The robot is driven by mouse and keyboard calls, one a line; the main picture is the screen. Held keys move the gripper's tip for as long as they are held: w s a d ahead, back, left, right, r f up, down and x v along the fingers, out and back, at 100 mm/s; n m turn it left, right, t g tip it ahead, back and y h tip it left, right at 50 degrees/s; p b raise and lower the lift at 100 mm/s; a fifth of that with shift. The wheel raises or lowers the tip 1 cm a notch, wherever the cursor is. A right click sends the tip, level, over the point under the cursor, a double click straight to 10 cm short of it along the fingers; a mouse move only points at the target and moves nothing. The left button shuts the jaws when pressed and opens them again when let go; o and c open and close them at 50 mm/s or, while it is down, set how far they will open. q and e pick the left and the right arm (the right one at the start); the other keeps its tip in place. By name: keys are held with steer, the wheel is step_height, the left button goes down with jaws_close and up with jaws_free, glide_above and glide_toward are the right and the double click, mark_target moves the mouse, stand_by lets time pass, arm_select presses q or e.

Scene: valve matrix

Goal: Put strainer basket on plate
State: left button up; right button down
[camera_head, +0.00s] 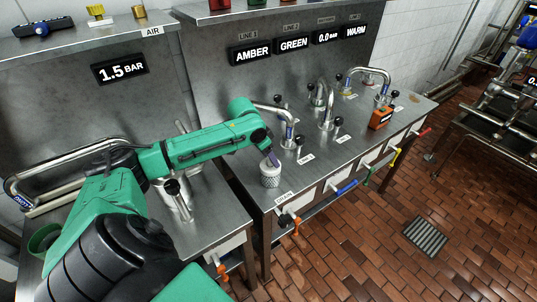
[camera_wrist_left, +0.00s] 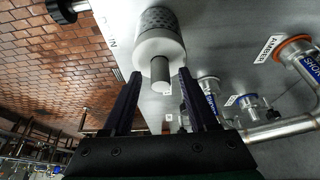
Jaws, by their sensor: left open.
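The strainer basket (camera_head: 270,178) is a perforated grey cylinder with a white top. It stands upright on the steel bench near its front left corner. In the left wrist view the basket (camera_wrist_left: 160,38) shows a white flange and a short grey stem pointing toward my gripper. My left gripper (camera_head: 271,158) is just above the basket. In the wrist view its two dark fingers (camera_wrist_left: 160,76) are apart, on either side of the stem, with gaps visible. I cannot make out a plate in either view. My right gripper is not in view.
Bent steel pipes and small valves (camera_head: 327,105) rise from the bench behind and right of the basket. An orange box (camera_head: 381,118) stands farther right. Coloured handles (camera_head: 347,187) stick out along the front edge. The bench around the basket is bare.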

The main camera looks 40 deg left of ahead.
arm_select(q)
steer(key=b+v, duration=0.2)
steer(key=v, duration=1)
